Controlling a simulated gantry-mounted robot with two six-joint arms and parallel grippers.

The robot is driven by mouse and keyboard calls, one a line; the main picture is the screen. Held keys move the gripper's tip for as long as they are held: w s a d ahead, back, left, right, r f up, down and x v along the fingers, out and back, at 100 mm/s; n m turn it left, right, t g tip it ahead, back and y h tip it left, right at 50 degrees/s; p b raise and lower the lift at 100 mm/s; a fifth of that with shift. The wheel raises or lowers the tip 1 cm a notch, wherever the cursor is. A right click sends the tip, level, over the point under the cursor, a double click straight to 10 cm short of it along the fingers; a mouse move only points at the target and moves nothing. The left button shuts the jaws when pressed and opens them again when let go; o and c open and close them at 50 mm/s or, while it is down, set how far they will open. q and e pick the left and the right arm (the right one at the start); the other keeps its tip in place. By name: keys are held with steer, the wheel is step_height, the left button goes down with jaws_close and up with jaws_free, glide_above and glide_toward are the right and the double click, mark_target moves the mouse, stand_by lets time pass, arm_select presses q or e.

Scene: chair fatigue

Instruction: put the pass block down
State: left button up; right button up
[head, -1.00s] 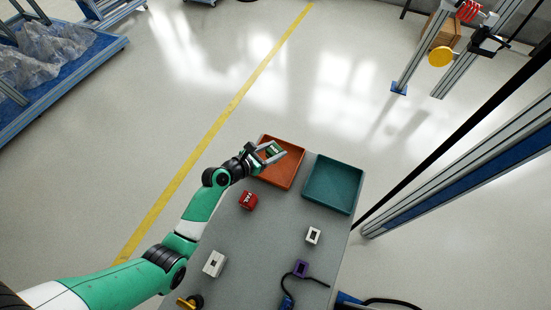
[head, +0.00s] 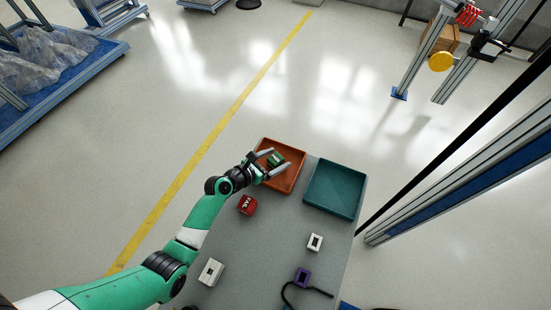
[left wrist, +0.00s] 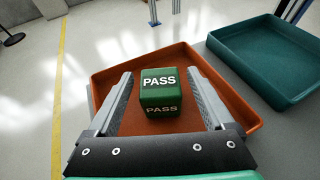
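The green pass block (head: 275,159) rests in the orange tray (head: 293,185). In the left wrist view the pass block (left wrist: 159,90) stands upright with the word PASS on its top and on its near side. My left gripper (head: 271,163) is over the orange tray, its two fingers spread wide on either side of the block. In the left wrist view, gaps show between the block and both fingers of the left gripper (left wrist: 162,90). My right gripper is not in view.
A teal tray (head: 334,208) stands to the right of the orange one. A red fail block (head: 246,205) sits on the grey table (head: 262,250). The middle of the table is clear.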

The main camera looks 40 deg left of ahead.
arm_select(q)
steer(key=shift+r, duration=0.1)
steer(key=shift+s+r+p, duration=0.25)
steer(key=shift+r+p, duration=0.05)
steer(key=shift+p, duration=0.05)
steer(key=p+v, duration=0.4)
steer(key=v, duration=0.6)
steer(key=shift+s+a, duration=0.1)
steer(key=shift+s, duration=0.15)
steer(key=shift+s+r+p, duration=0.15)
steer(key=shift+s+p, duration=0.15)
steer(key=shift+s, duration=0.15)
